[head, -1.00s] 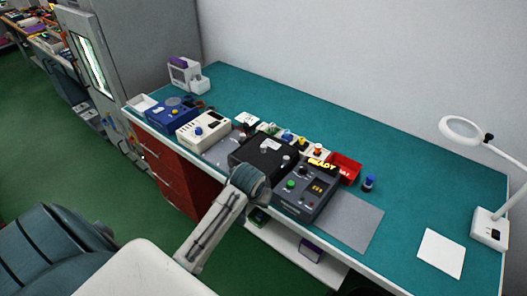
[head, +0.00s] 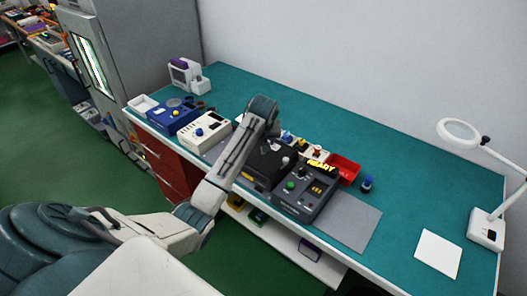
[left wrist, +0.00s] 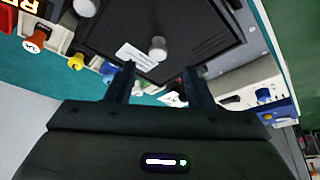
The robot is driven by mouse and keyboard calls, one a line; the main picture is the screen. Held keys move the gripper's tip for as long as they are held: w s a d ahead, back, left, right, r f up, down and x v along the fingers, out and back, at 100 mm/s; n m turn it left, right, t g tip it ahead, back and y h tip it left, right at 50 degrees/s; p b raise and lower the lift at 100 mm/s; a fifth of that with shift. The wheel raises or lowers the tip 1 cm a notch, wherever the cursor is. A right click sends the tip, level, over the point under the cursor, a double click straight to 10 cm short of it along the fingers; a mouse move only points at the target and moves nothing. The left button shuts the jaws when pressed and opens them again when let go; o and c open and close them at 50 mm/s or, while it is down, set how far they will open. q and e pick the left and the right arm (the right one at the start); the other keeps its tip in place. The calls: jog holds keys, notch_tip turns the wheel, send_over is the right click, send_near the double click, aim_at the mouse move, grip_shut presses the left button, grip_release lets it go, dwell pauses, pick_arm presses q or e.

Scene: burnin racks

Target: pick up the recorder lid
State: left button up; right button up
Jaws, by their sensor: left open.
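The recorder lid appears to be the flat black top (head: 268,158) of the black box in the middle of the bench. In the left wrist view this black top (left wrist: 195,30) shows a white label and a pale round knob (left wrist: 158,48). My left gripper (left wrist: 160,88) is open and empty, its two dark fingers apart. The knob and label show beyond the gap between the fingers, with no contact visible. In the head view my left arm crosses over the box's left part and hides some of it, and the fingertips are hidden. My right gripper is not in view.
A dark READY tester (head: 307,190) adjoins the box on the right, with a red bin (head: 345,169) behind it. A cream unit (head: 205,131) and blue unit (head: 172,117) stand left. Small coloured knobbed parts stand behind. The bench's right part is mostly clear around a lamp (head: 487,228).

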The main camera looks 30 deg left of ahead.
aim_at(265, 163)
pick_arm(q)
jog(key=shift+w+f, duration=0.1)
jog(key=shift+f, duration=0.25)
jog(key=p+x, duration=0.3)
jog(key=x, duration=0.1)
jog(key=shift+d+f, duration=0.1)
jog(key=shift+f, duration=0.2)
jog(key=shift+w+f, duration=0.15)
jog(key=shift+f, duration=0.25)
jog(key=c, duration=1)
grip_shut()
